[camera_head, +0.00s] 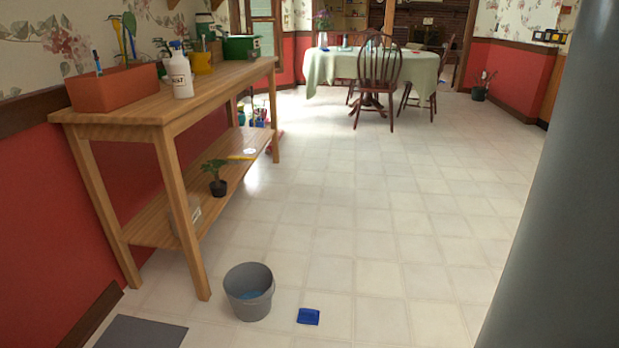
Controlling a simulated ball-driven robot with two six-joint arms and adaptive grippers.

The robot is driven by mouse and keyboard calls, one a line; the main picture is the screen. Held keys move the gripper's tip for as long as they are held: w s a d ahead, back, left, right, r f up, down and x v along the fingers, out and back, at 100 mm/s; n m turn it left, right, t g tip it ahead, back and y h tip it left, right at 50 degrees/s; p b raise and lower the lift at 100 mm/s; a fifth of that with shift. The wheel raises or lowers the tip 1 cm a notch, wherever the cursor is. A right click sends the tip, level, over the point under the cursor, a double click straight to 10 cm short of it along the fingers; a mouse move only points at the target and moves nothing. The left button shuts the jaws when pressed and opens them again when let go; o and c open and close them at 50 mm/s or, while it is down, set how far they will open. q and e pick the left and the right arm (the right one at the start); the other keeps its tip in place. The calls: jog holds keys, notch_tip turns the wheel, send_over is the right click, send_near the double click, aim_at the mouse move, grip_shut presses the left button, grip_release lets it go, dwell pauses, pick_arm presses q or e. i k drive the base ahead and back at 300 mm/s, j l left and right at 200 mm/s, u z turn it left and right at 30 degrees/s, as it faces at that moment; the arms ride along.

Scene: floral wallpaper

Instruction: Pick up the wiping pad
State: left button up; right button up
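A small flat blue item (308,316) that looks like the wiping pad lies on the pale tiled floor at the bottom centre of the head view. It is just right of a grey bucket (249,306) and apart from it. Something blue lies inside the bucket; I cannot tell what it is. Neither of my grippers shows in this view.
A wooden potting bench (216,85) stands along the red wall at left, holding a planter (114,87) and white bottle (181,76). A grey mat (140,333) lies at lower left. A dining table (345,66) with chairs stands far back. The middle floor is clear.

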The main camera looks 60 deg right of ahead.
aim_at(306, 316)
jog(key=z, duration=1.8)
